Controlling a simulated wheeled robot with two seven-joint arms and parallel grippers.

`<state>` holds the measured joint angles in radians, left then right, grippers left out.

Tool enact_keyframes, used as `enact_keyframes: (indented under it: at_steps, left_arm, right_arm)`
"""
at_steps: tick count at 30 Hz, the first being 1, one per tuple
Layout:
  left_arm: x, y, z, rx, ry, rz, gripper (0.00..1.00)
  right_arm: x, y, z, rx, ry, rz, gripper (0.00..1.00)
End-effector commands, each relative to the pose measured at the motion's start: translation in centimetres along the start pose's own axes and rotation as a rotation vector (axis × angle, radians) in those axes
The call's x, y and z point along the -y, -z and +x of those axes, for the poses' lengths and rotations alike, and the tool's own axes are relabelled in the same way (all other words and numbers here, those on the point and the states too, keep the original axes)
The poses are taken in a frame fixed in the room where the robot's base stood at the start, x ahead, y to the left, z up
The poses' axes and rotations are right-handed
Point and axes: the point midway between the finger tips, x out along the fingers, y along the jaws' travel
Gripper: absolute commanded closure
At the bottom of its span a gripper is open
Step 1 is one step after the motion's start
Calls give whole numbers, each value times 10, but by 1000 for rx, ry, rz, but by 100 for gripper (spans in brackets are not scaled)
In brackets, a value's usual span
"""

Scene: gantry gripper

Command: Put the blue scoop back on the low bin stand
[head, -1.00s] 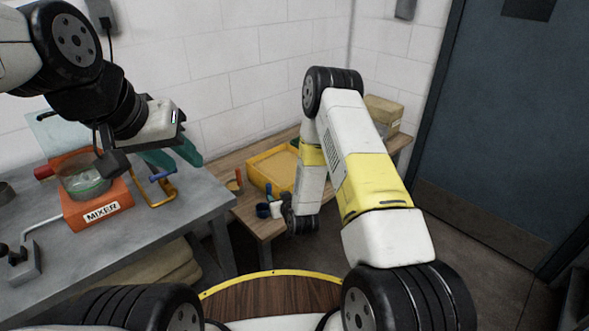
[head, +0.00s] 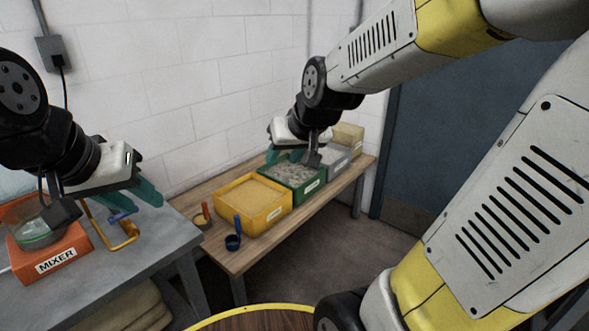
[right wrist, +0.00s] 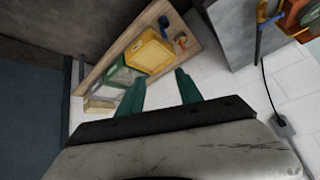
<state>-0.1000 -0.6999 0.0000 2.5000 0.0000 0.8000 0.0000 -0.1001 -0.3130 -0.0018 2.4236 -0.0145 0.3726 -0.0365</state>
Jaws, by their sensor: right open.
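The blue scoop (head: 233,242) is on the wooden top of the low bin stand (head: 222,262), near its front edge, with its handle pointing up. It also shows in the right wrist view (right wrist: 181,42), away from the fingers. My right gripper (head: 283,157) is open and empty, above the back of the stand near the green bin. Its two teal fingers stand apart in the right wrist view (right wrist: 158,80). My left gripper (head: 136,197) is over the grey table, its teal fingers apart, just above a yellow bracket with a blue handle (head: 121,217).
A yellow bin (head: 252,222), a green bin (head: 310,198) and a grey bin (head: 340,165) stand in a row on the stand. An orange-handled scoop (head: 203,219) is left of the blue one. An orange mixer (head: 50,262) stands on the grey table (head: 165,262).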

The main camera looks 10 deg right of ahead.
Motion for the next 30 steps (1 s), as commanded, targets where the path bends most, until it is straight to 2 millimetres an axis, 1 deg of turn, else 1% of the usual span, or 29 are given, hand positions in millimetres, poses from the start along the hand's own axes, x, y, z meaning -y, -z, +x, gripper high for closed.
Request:
enact_keyframes:
  at_steps: [1,3,6,9,12,14,30]
  left_arm:
    - [0,0,0,0,0,0,64]
    - [0,0,0,0,0,0,64]
    - [0,0,0,0,0,0,64]
    - [0,0,0,0,0,0,64]
    - [0,0,0,0,0,0,64]
    - [0,0,0,0,0,0,64]
    - [0,0,0,0,0,0,64]
  right_arm:
    - [1,-12,-25,8,1,10,58]
    - [2,-32,-51,36,3,21,58]
    - [4,-58,-78,72,5,34,58]
    - [5,-76,-95,97,7,43,58]
    - [6,-86,-102,113,8,47,58]
    - [6,-89,-104,117,9,48,58]
    - [6,-88,-104,117,9,48,58]
